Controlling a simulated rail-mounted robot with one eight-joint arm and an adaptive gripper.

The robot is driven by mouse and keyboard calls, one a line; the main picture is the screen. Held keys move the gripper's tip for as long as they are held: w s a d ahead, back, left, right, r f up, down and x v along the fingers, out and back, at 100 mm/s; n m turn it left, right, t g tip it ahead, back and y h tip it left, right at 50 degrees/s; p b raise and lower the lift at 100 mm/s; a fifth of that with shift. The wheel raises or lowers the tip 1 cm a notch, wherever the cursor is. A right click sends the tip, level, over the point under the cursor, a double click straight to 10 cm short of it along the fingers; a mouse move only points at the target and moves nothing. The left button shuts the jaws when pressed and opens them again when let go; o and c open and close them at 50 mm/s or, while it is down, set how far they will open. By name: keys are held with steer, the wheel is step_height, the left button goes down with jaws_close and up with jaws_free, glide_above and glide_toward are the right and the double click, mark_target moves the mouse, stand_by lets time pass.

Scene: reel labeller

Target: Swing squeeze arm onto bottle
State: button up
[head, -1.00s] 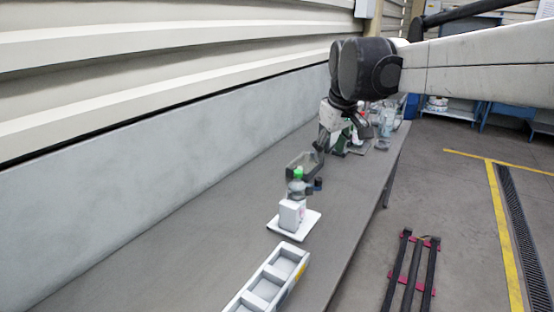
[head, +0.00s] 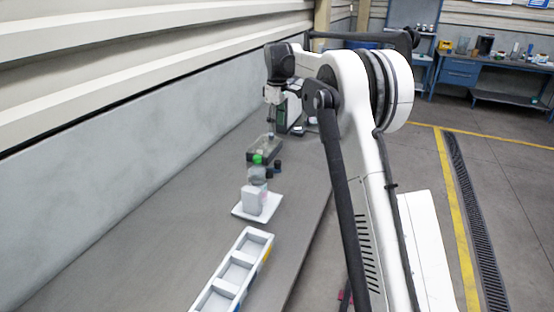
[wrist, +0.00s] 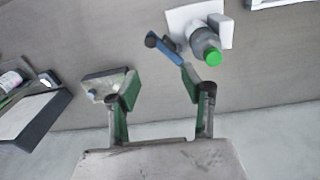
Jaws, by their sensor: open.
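The bottle (head: 257,172), clear with a green cap, stands on a white base plate (head: 270,206) beside a white block (head: 252,199). It shows from above in the wrist view (wrist: 205,43). A blue bar, seemingly the squeeze arm (wrist: 168,50), has a dark round end and lies beside the bottle, apart from the cap. My gripper (wrist: 160,76) is open and empty. The bar's near end appears close to the right fingertip; contact is unclear.
A grey divided tray (head: 236,270) lies nearer on the bench. The wall (head: 120,160) runs along the bench's left side. Bare bench lies left of the base plate.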

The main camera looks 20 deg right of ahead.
steer(key=n, duration=0.1)
glide_above(277, 161)
step_height(277, 161, down, 5)
steer(key=shift+g, duration=0.4)
step_height(277, 161, down, 13)
steer(key=p, duration=0.2)
steer(key=shift+s+f+p, duration=0.1)
steer(key=shift+f+p, duration=0.1)
steer(key=shift+p, duration=0.2)
steer(key=shift+c, duration=0.3)
jaws_close()
